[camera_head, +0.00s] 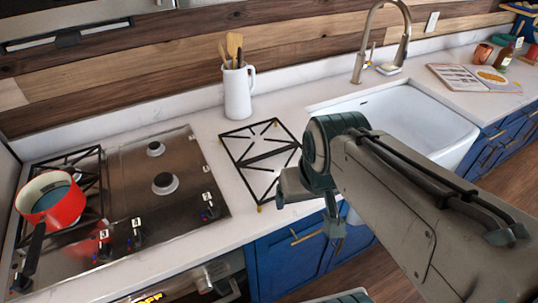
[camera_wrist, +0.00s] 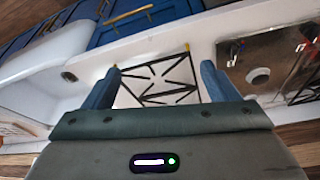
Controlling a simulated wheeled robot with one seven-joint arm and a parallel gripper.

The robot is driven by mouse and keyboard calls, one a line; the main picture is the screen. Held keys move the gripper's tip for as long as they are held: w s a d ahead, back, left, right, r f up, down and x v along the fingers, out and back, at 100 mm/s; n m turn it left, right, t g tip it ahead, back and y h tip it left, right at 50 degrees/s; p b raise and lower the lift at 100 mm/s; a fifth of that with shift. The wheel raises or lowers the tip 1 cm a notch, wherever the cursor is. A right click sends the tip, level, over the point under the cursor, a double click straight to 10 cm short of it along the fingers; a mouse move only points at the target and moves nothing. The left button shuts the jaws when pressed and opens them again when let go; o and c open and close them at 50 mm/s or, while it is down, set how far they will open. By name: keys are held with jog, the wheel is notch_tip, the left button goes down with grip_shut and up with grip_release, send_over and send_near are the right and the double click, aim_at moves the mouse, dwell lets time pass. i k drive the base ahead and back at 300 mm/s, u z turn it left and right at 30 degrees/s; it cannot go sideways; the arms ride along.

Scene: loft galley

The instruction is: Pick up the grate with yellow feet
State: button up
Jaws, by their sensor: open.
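The grate with yellow feet (camera_head: 249,139) is a black metal frame with inner bars. It lies flat on the white counter between the stove and the sink in the head view, its right side partly hidden by my arm. It also shows in the wrist view (camera_wrist: 150,96), between and beyond my fingers, with a yellow foot at its upper right corner. My gripper (camera_wrist: 160,84) is open, its two blue-grey fingers apart with nothing between them. It is over the counter's front side near the grate; I cannot tell its exact height.
A stove (camera_head: 190,217) with a red pot (camera_head: 66,208) on another grate stands at left. A white utensil jug (camera_head: 237,94) stands behind the grate. A sink (camera_head: 440,133) and tall faucet (camera_head: 372,30) are at right. Blue cabinets (camera_head: 283,262) are below.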

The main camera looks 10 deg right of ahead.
aim_at(295, 143)
jog(key=k, duration=1.3)
jog(key=z, duration=0.8)
jog(key=i, duration=1.1)
jog(key=u, duration=0.7)
jog(key=i, duration=0.55)
jog(key=u, duration=0.6)
